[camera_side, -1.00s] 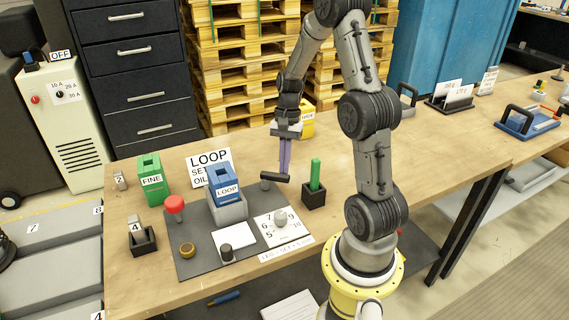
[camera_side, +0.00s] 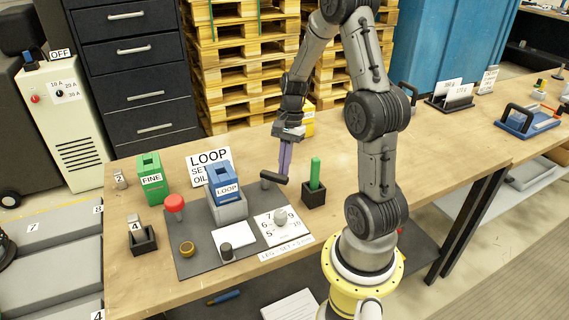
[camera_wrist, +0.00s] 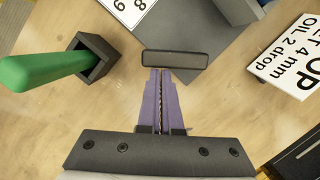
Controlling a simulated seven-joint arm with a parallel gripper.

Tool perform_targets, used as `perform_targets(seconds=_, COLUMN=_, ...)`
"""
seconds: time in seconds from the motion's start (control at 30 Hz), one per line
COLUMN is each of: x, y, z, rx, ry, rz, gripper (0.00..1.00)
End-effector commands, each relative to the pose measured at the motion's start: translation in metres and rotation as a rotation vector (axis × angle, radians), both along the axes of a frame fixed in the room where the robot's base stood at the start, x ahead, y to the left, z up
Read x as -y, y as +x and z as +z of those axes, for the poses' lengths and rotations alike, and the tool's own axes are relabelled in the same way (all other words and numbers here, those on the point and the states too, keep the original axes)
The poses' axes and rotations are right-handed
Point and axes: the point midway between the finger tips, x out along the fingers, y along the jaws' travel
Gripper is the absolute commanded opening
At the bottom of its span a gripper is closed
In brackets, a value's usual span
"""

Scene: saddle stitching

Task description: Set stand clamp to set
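A dark bar lever (camera_side: 274,179) on a short post stands at the back right of the grey mat; I take it for the stand clamp. No set mark on it is readable. It also shows in the wrist view (camera_wrist: 175,60) as a dark bar just beyond my fingertips. My gripper (camera_side: 285,172) points down with its purple fingers close to the lever. In the wrist view my gripper (camera_wrist: 160,72) has its fingers together with only a thin slit between them and nothing held. Whether the tips touch the bar cannot be told.
A green-handled tool stands in a dark holder (camera_side: 314,196) right of the lever. A LOOP sign (camera_side: 208,157) stands behind.

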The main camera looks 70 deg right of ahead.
Motion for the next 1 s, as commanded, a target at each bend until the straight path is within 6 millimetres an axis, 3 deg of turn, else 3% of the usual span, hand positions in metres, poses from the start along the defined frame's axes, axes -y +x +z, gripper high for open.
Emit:
perform_targets(seconds=0.03, x=-0.006, y=-0.001, z=-0.002, rx=-0.011, ry=0.022, rz=0.000, gripper=0.00)
perform_targets(seconds=0.47, x=0.009, y=0.008, z=-0.001, rx=-0.007, ry=0.014, rz=-0.001, gripper=0.00)
perform_targets(seconds=0.73, x=0.048, y=0.003, z=-0.002, rx=-0.008, ry=0.019, rz=-0.006, gripper=0.00)
perform_targets(seconds=1.0, x=0.060, y=0.003, z=0.058, rx=-0.006, ry=0.015, rz=-0.001, gripper=0.00)
